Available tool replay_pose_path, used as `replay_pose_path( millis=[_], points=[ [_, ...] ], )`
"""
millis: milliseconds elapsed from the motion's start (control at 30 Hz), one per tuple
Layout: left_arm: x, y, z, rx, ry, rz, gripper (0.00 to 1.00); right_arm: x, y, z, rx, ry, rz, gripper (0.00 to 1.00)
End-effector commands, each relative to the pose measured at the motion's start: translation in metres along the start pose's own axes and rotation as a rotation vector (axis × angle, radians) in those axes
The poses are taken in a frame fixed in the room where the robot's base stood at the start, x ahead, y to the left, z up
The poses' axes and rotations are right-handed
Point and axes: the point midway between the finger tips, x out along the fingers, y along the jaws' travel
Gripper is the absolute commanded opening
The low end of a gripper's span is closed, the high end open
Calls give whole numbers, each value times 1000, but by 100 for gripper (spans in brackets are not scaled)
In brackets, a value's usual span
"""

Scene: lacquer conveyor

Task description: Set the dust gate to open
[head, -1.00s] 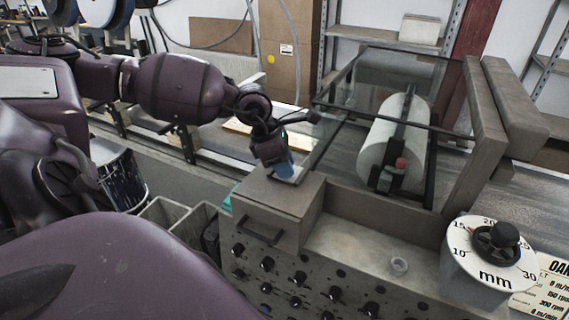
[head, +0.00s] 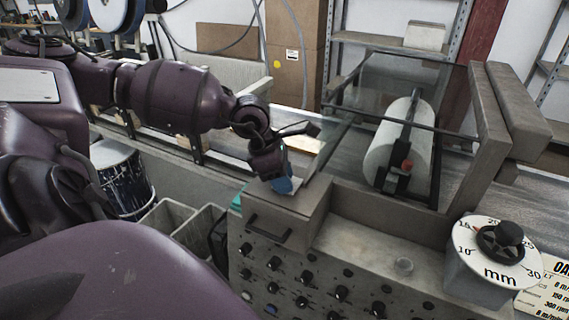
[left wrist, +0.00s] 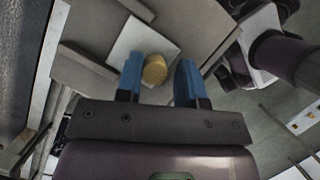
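My left gripper (head: 284,182) is over the top of the grey box (head: 268,210) at the conveyor's near side, its blue fingers pointing down. In the left wrist view the left gripper (left wrist: 159,76) is open. A round brass-coloured knob (left wrist: 155,70) on a white plate (left wrist: 133,45) shows between the fingertips, closer to the left finger. I cannot tell whether the fingers reach down around it or touch it. No label shows whether this knob belongs to the dust gate. In the head view the gripper hides the knob. My right gripper is not in view.
A glass-sided hood (head: 395,85) with a pale roller (head: 398,140) stands right of the gripper. A panel of black knobs (head: 310,285) faces the front. A dial marked in mm (head: 490,252) is at the right. Grey bins (head: 172,218) and a drum (head: 122,178) stand at left.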

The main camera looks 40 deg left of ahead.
Motion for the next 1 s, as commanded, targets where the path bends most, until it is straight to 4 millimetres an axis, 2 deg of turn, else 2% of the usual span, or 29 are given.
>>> replay_pose_path(
  millis=[33,100,467,667,1000],
  points=[
    [0,0,0,-1,1,-1,42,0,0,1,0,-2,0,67],
    [0,0,0,-1,0,0,50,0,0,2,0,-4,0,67],
    [-4,2,0,-1,-2,5,50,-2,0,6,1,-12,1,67],
    [-28,2,0,-1,1,8,50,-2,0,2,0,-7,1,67],
    [-82,2,0,-1,1,7,50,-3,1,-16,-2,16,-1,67]
  ],
)
